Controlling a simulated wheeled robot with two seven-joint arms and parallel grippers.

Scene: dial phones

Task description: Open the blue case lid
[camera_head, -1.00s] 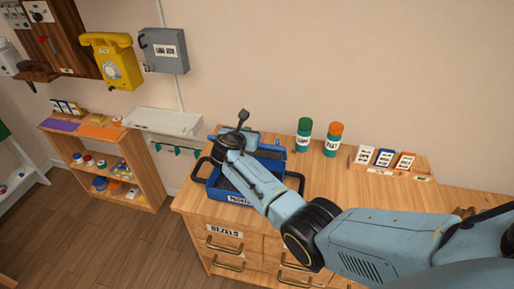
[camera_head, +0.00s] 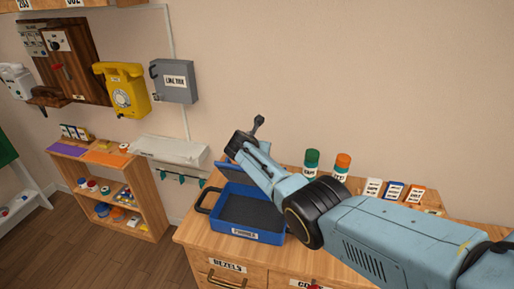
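The blue case (camera_head: 238,232) sits on the wooden cabinet top, with a white label on its front and a dark grey interior in plain sight. Its blue lid (camera_head: 228,173) stands raised at the back of the case, mostly hidden behind my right arm. My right arm comes in from the right and reaches across the case. My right gripper (camera_head: 254,131) is at the far end, above and behind the case near the lid; its fingers are too unclear to tell open from shut. My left gripper is out of view.
Green-capped (camera_head: 311,160) and orange-capped (camera_head: 342,163) bottles stand behind my arm. A rack of labelled cards (camera_head: 392,192) is at the right. A yellow phone (camera_head: 123,92) and grey box (camera_head: 173,82) hang on the wall. A low shelf (camera_head: 150,212) stands at the left.

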